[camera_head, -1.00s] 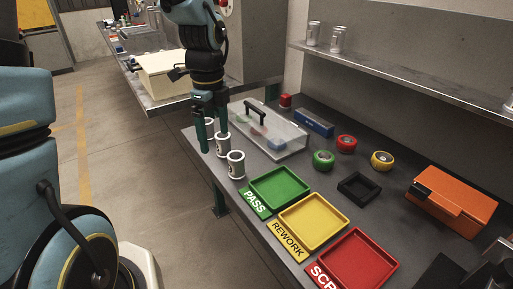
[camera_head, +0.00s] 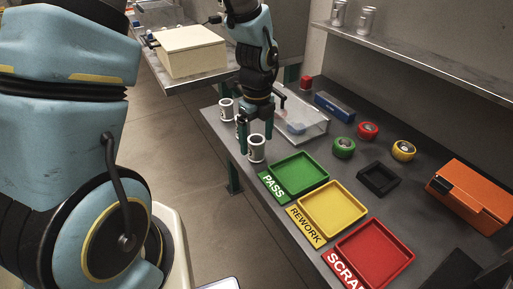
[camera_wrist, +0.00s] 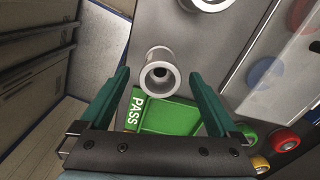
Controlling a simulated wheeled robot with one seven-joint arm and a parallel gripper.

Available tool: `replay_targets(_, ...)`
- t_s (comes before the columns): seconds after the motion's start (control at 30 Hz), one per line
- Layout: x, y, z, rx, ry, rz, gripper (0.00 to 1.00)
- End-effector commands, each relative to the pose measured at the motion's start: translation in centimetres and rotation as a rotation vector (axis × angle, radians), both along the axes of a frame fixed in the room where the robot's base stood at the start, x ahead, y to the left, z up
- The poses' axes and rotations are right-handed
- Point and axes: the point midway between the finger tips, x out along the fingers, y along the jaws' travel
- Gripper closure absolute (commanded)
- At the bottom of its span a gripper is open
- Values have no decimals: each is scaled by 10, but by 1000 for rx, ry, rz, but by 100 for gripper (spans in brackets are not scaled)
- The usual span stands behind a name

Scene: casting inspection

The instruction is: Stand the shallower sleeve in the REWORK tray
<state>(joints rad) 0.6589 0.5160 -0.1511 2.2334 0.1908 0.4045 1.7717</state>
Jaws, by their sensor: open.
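My gripper (camera_head: 255,140) is open and points down over the near sleeve. In the wrist view the near sleeve (camera_wrist: 160,80) shows its open bore between and beyond the fingertips; whether they flank it is unclear. Another sleeve (camera_wrist: 205,4) is cut off at the top. I cannot tell which sleeve is shallower. The yellow REWORK tray (camera_head: 332,208) is empty.
The green PASS tray (camera_head: 300,175) lies beside the near sleeve, and the red SCRAP tray (camera_head: 375,255) lies beyond REWORK. A clear-lidded box (camera_head: 305,123) stands close right of my gripper. Tape rolls, a black tray (camera_head: 378,179) and an orange case (camera_head: 472,190) are farther right.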

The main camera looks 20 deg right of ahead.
Motion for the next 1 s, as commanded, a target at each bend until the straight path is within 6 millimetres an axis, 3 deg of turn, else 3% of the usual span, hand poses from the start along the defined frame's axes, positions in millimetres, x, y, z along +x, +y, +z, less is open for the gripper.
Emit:
replay_targets(0.2, 0, 0, -19, 1, 1, 0, 4)
replay_targets(0.43, 0, 0, -20, -1, 0, 0, 5)
replay_targets(1.0, 0, 0, -19, -1, 0, 1, 69)
